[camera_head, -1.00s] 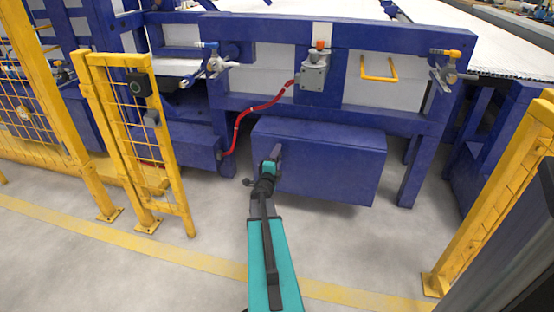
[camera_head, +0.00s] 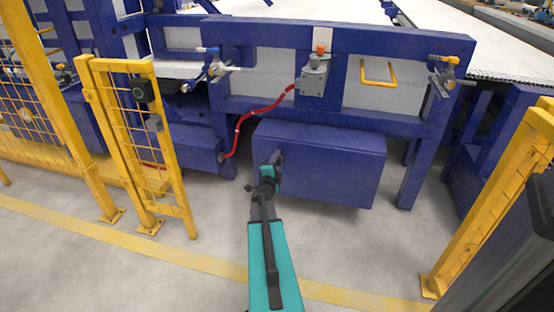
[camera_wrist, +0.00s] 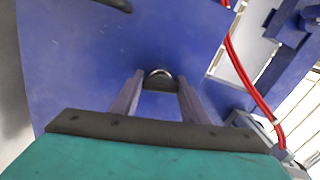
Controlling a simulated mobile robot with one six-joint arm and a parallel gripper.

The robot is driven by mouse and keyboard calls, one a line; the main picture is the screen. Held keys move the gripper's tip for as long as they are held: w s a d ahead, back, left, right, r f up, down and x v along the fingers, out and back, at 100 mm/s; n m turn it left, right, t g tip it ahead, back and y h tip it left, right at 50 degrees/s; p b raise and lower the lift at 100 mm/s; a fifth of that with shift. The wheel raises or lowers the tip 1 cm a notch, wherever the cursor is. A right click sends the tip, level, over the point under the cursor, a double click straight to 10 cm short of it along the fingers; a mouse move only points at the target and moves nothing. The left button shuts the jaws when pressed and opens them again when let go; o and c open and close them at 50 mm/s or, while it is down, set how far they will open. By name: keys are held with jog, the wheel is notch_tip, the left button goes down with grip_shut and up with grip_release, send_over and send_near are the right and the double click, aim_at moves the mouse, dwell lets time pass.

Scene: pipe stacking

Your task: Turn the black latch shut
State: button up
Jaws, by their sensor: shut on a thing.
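The black latch (camera_wrist: 159,77) shows in the wrist view as a small dark rounded piece against a blue panel (camera_wrist: 80,60). My gripper (camera_wrist: 160,88) is shut on it, with one grey finger on each side. Its full shape and angle cannot be told, as only its rounded end shows. In the head view my gripper (camera_head: 276,157) is at the left part of the front of a blue box (camera_head: 340,165) under the frame. The latch itself is not clearly seen there, hidden by the gripper.
A red hose (camera_head: 262,107) runs above and left of the box, up to a grey switch (camera_head: 314,75). A yellow mesh gate (camera_head: 140,125) stands at the left and a yellow post (camera_head: 490,195) at the right. Open floor lies between them.

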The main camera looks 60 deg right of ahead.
jog(key=n+p, duration=0.1)
jog(key=p, duration=0.1)
jog(key=n+p, duration=0.1)
jog(key=n, duration=0.1)
jog(key=shift+d+r+p, duration=0.15)
jog(key=shift+r+p, duration=0.1)
jog(key=shift+p, duration=0.1)
jog(key=n+p, duration=0.4)
jog(key=n, duration=0.1)
jog(key=n+p, duration=0.4)
jog(key=n, duration=0.1)
jog(key=shift+s+f+p, duration=0.1)
jog(key=shift+s+p, duration=0.05)
jog(key=shift+p, duration=0.15)
jog(key=shift+s+f+n+p, duration=0.15)
jog(key=shift+n+p, duration=0.6)
jog(key=shift+n, duration=0.55)
jog(key=o, duration=1.1)
jog(key=shift+c, duration=0.2)
jog(key=shift+w+a, duration=0.2)
